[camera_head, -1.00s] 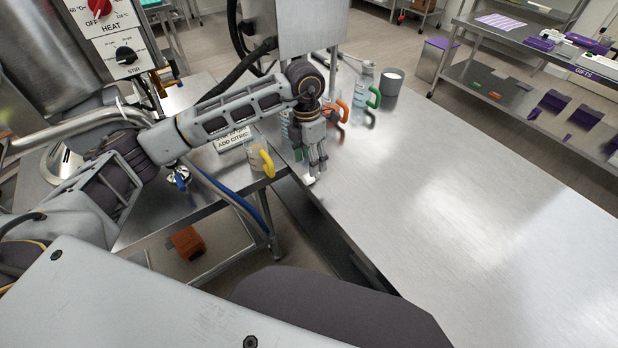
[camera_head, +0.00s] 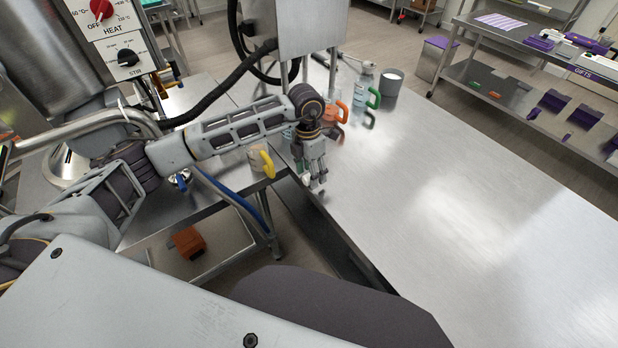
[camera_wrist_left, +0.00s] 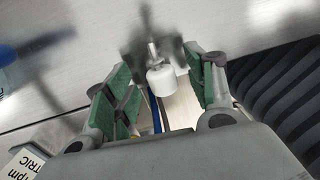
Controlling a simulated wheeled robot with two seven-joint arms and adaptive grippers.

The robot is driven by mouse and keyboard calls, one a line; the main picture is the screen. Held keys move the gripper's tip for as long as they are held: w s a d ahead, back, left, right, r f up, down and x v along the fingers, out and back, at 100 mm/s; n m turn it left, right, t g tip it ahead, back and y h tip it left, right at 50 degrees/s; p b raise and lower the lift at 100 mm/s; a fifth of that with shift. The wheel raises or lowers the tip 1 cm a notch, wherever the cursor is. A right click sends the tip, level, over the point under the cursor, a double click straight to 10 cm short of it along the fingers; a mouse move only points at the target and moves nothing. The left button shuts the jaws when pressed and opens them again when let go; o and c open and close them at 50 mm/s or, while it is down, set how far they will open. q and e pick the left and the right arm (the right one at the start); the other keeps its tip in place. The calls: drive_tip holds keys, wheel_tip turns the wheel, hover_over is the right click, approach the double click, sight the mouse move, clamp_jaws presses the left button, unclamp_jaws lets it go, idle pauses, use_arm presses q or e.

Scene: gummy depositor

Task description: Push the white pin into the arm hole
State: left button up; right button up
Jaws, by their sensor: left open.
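The white pin (camera_wrist_left: 162,80) shows in the left wrist view as a short white cylinder with a thin metal shaft pointing up the picture. It lies between the spread green-padded fingers of my left gripper (camera_wrist_left: 168,70), with visible space on both sides. In the head view my left gripper (camera_head: 316,177) points down at the left edge of the steel table, and a small white spot (camera_head: 305,178), likely the pin, shows beside its fingers. The left gripper is open. I cannot make out the arm hole in either view. My right gripper is not in view.
The steel table (camera_head: 450,190) is clear to the right. A yellow-handled jug (camera_head: 257,160) stands left of my gripper; orange-handled (camera_head: 341,112) and green-handled (camera_head: 373,98) jugs and a grey cup (camera_head: 391,82) stand behind. A gap separates the two tables.

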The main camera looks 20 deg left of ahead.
use_arm(q)
drive_tip(key=shift+f, duration=0.65)
drive_tip(key=c, duration=0.8)
drive_tip(key=shift+c, duration=1.1)
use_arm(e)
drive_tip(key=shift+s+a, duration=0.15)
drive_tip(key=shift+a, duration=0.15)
